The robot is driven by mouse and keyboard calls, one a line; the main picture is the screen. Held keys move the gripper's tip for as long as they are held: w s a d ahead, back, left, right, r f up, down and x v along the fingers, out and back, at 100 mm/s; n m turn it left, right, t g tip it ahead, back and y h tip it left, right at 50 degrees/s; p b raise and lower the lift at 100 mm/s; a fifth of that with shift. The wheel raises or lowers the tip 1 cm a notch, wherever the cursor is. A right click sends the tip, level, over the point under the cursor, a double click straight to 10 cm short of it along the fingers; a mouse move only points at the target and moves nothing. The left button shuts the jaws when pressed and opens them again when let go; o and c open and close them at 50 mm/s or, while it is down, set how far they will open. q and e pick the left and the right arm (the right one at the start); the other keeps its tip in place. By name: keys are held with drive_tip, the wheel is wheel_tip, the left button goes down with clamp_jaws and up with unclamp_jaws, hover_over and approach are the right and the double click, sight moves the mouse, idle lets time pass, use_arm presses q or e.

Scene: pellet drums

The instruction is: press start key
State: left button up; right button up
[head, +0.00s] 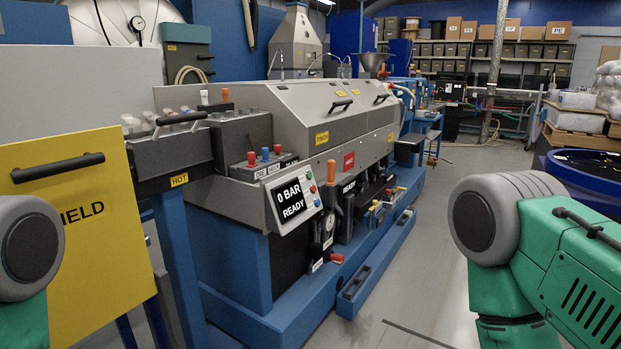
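A control panel (293,199) sits tilted at the near end of the blue and grey machine. Its black display (290,203) reads "0 BAR READY". Nothing touches the panel. My left and right arms show only as green and grey links at the lower left and right edges. Neither gripper is in view.
A yellow shield plate (85,220) with a black handle stands at the near left. An orange-handled lever (331,172) stands right of the panel. A blue drum (590,175) is at the right. The floor (425,235) between machine and right arm is clear.

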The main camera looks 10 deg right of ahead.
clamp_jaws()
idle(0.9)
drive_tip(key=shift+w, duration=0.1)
